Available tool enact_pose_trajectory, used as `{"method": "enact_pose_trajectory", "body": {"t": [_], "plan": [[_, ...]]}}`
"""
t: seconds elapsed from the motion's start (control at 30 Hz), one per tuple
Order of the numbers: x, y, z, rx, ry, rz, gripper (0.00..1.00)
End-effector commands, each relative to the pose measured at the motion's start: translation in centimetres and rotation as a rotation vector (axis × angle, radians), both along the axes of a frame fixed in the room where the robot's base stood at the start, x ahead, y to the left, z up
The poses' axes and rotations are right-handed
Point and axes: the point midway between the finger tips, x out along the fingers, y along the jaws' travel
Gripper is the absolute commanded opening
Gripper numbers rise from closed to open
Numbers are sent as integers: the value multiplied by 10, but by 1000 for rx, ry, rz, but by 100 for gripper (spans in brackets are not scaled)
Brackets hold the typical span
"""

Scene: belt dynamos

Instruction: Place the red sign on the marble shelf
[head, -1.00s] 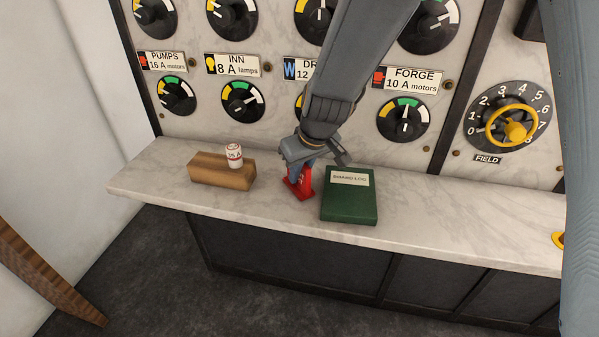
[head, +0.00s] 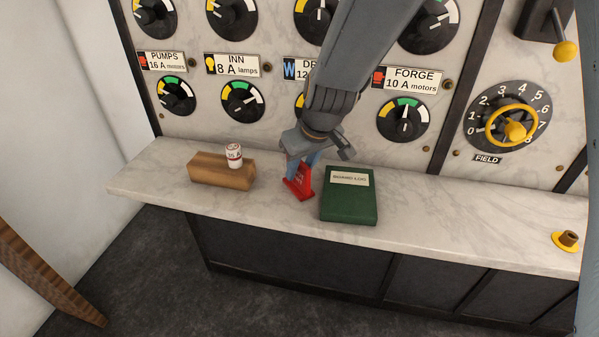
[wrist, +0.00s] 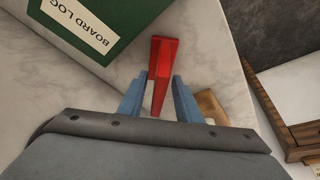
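The red sign (head: 299,183) stands upright on the marble shelf (head: 420,231), between a wooden block and a green book. In the wrist view the sign (wrist: 164,60) shows as a narrow red shape between and beyond my fingertips. My gripper (head: 304,162) is just above the sign, pointing down, with its blue fingers apart on either side of the sign's top. In the wrist view a gap shows between the fingers and the sign, so my gripper (wrist: 160,78) is open. The sign's face is partly hidden by a finger.
A green board log book (head: 349,205) lies close to the right of the sign. A wooden block (head: 215,174) with a white fuse (head: 234,156) on it lies to the left. The dial panel (head: 350,150) rises behind. The shelf's right part is clear up to a yellow-based knob (head: 566,241).

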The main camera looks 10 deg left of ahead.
Motion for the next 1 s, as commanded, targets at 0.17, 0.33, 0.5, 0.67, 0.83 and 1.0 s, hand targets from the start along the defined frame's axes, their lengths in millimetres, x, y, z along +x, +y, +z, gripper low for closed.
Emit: {"method": "enact_pose_trajectory", "body": {"t": [0.17, 0.33, 0.5, 0.67, 0.83, 1.0], "plan": [[-9, -8, 30, 1, -3, 1, 31], [-17, -15, 57, 2, -4, 0, 31], [-24, -21, 77, 1, -2, 0, 31], [-28, -24, 88, 0, 0, 0, 31], [-29, -25, 90, -1, 2, 0, 31], [-31, -51, 81, -12, 24, -56, 31]]}}
